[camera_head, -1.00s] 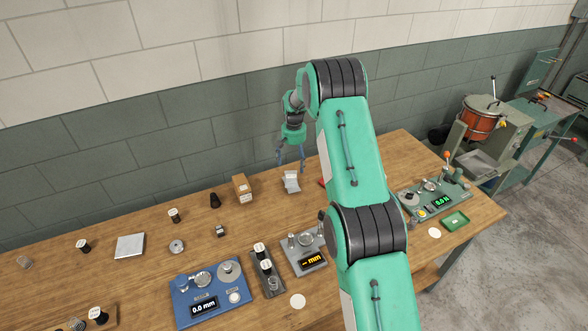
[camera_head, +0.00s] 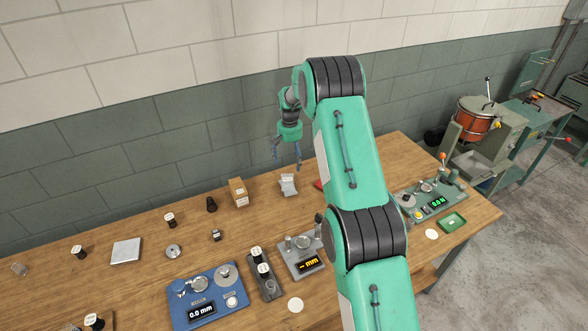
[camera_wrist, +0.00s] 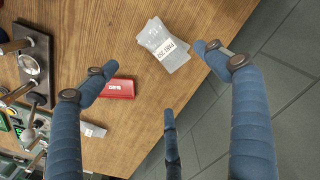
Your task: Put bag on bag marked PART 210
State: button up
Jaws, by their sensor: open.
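Two pale grey bags lie overlapped on the wooden table in the wrist view. The pair of bags (camera_head: 288,185) also shows near the wall in the head view. My gripper (camera_head: 286,164) is above them. In the wrist view its blue fingers (camera_wrist: 165,85) are spread, with nothing between them.
A red box (camera_wrist: 116,89) and another pale packet (camera_wrist: 93,130) lie beside the bags. A brown carton (camera_head: 238,192) stands to the left in the head view. Gauges crowd the table's front. The table edge drops to the floor behind my fingers in the wrist view.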

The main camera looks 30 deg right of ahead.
jog(key=s+a+r+n+t, duration=0.1)
jog(key=s+a+r, duration=0.3)
jog(key=r, duration=0.5)
jog(key=s+a+r, duration=0.3)
jog(key=s+r, duration=0.2)
jog(key=r, duration=0.4)
jog(key=s+a+r+n+t, duration=0.1)
jog(key=s+a+r, duration=0.3)
jog(key=r, duration=0.5)
jog(key=s+a+r+t, duration=0.1)
jog(key=s+a+r, duration=0.2)
jog(key=s+r, duration=0.35)
jog(key=s+a+r, duration=0.2)
jog(key=s+r, duration=0.1)
jog(key=s, duration=0.7)
jog(key=s+a+n+t, duration=0.1)
jog(key=s+a, duration=0.2)
jog(key=s, duration=1)
jog(key=s+a+n+t, duration=0.1)
jog(key=s+a, duration=0.2)
jog(key=s, duration=1)
jog(key=shift+s+f+n+t, duration=0.3)
jog(key=shift+s, duration=0.05)
jog(key=shift+a+f, duration=0.1)
notch_tip(320, 180, down, 10)
jog(key=b, duration=1)
